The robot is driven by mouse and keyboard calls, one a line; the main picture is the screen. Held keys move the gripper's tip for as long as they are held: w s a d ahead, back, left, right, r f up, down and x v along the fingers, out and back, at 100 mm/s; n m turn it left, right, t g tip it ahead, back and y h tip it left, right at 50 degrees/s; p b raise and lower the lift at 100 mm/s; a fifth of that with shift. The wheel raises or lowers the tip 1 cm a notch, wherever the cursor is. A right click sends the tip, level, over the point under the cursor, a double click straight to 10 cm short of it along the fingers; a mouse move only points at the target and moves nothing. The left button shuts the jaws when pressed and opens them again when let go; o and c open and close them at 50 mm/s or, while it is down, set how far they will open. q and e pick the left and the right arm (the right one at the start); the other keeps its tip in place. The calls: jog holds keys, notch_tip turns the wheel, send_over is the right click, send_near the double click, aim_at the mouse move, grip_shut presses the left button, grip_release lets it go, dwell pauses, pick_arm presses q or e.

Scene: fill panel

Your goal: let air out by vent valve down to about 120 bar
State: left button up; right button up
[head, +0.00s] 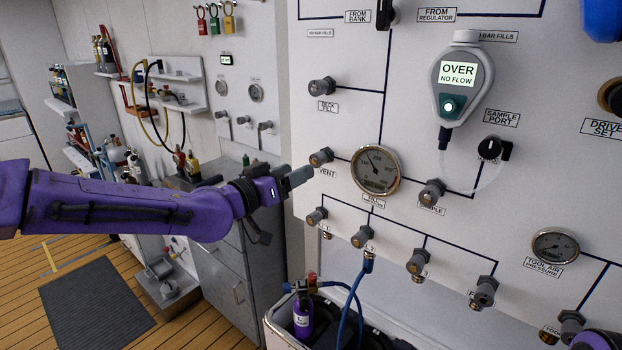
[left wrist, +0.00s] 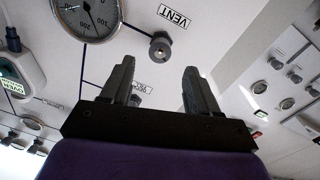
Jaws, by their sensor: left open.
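The vent valve (head: 321,157) is a small grey knob on the white panel, above a VENT label that is partly covered by my gripper in the head view. It also shows in the left wrist view (left wrist: 160,48), beside its label (left wrist: 174,17). My left gripper (head: 303,175) is open and empty, just left of and below the knob. In the left wrist view the knob appears beyond the gap between the fingers (left wrist: 159,66), apart from them. The round pressure gauge (head: 376,170) sits right of the valve; its needle points up-left, but its value is too small to read surely.
A grey handheld meter (head: 461,82) reads OVER, NO FLOW. Other knobs surround the vent, including the sample valve (head: 432,192) and several outlet valves below. A purple cylinder (head: 303,318) with a blue hose stands in a bin below. Grey drawers (head: 228,285) stand at left.

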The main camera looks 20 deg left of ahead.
aim_at(315, 162)
pick_arm(q)
jog(key=p+x, duration=0.1)
jog(key=x, duration=0.5)
jog(key=shift+p, duration=0.4)
jog(key=shift+w+d, duration=0.25)
jog(key=shift+w, duration=0.3)
jog(key=c, duration=1)
jog(key=shift+r+n+p, duration=0.1)
jog(key=shift+n+p, duration=0.35)
jog(key=shift+n, duration=0.45)
jog(key=shift+c, duration=0.2)
jog(key=o, duration=1)
jog(key=shift+o, duration=0.2)
